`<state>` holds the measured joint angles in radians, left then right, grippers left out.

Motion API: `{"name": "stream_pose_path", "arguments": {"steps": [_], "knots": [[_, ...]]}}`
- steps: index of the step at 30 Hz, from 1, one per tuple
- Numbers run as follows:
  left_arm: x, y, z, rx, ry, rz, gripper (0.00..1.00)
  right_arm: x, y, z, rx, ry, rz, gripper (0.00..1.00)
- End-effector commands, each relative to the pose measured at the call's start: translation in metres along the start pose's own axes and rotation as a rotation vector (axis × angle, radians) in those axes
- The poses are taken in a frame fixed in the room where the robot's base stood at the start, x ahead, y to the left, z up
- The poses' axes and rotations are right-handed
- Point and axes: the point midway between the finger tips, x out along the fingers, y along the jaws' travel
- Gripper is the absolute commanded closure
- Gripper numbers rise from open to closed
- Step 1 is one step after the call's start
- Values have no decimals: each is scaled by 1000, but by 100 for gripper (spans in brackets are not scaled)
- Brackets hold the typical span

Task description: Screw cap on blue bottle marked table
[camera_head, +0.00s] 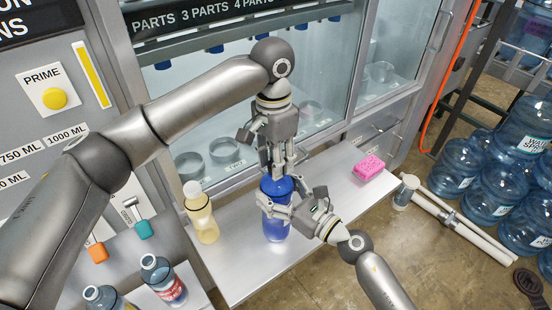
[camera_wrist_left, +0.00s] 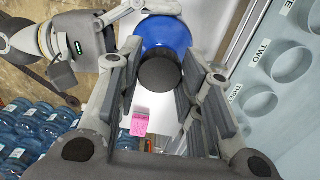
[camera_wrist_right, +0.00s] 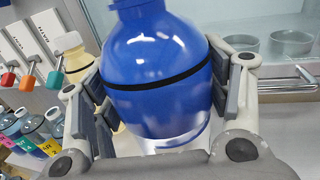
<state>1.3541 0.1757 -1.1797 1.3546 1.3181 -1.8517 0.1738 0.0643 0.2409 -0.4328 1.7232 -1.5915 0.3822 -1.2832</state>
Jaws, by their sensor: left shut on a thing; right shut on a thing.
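The blue bottle (camera_head: 277,229) stands upright, as far as I can tell, on the metal table (camera_head: 240,270) in the head view. A dark cap (camera_wrist_left: 160,75) sits over the bottle's top in the left wrist view. My left gripper (camera_head: 279,168) points down from above with its fingers shut around the cap; the contact is partly hidden in the head view. My right gripper (camera_head: 285,207) comes in from the right and is shut on the bottle's upper body. In the right wrist view its fingers flank the blue bottle (camera_wrist_right: 155,75) near a black band; the cap is out of frame there.
A pale yellow bottle (camera_head: 202,213) stands just left of the blue bottle. A pink sponge (camera_head: 369,167) lies at the table's right end. A glass cabinet (camera_head: 320,75) rises behind. Large water jugs (camera_head: 490,175) stand at the right. The table's front right is clear.

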Motion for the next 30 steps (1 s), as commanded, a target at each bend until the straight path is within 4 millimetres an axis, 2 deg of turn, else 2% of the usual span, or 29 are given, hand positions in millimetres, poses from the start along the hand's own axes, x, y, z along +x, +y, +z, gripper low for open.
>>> {"name": "stream_pose_path", "arguments": {"steps": [30], "knots": [[0,-2,-3,1658,-69,0,73,0,0,-1,0,2,1,97]]}}
